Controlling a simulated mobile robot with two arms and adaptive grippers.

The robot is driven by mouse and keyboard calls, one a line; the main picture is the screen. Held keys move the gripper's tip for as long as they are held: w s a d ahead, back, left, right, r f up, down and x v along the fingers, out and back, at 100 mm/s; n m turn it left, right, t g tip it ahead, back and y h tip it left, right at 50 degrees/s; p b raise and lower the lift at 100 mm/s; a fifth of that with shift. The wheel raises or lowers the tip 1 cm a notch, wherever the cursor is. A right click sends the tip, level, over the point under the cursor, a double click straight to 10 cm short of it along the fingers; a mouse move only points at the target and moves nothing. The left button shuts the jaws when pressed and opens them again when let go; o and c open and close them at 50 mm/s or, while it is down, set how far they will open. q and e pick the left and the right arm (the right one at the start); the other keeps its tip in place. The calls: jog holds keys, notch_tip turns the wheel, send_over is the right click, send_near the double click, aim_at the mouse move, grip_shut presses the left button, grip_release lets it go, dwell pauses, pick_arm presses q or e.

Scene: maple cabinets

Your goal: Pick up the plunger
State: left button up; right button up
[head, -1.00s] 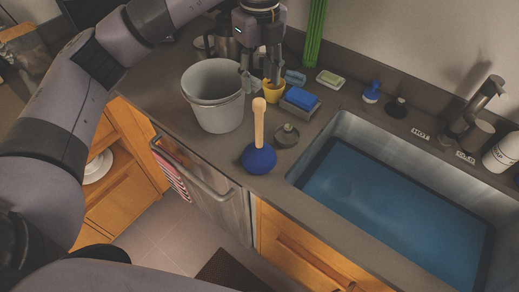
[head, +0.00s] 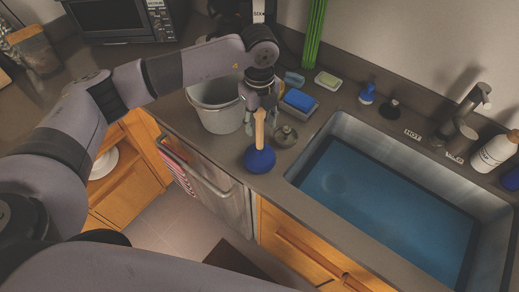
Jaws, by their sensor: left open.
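The plunger (head: 259,160) stands upright on the counter left of the sink, with a blue rubber cup at the bottom and a light wooden handle rising from it. My left gripper (head: 261,115) points down over the plunger, with its open fingers at the top of the handle. The fingers appear to be on either side of the handle tip, but I cannot tell whether they touch it. My right gripper is not in view.
A grey bucket (head: 217,112) stands left of the plunger, partly behind my arm. A round metal stopper (head: 286,137) lies close on the right. A blue sponge (head: 299,99) sits behind. The sink (head: 385,205) holds blue water. The counter's front edge is close to the plunger.

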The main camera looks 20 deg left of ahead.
pick_arm(q)
jog(key=shift+c, duration=0.2)
grip_shut()
dwell(0.3)
dwell(0.5)
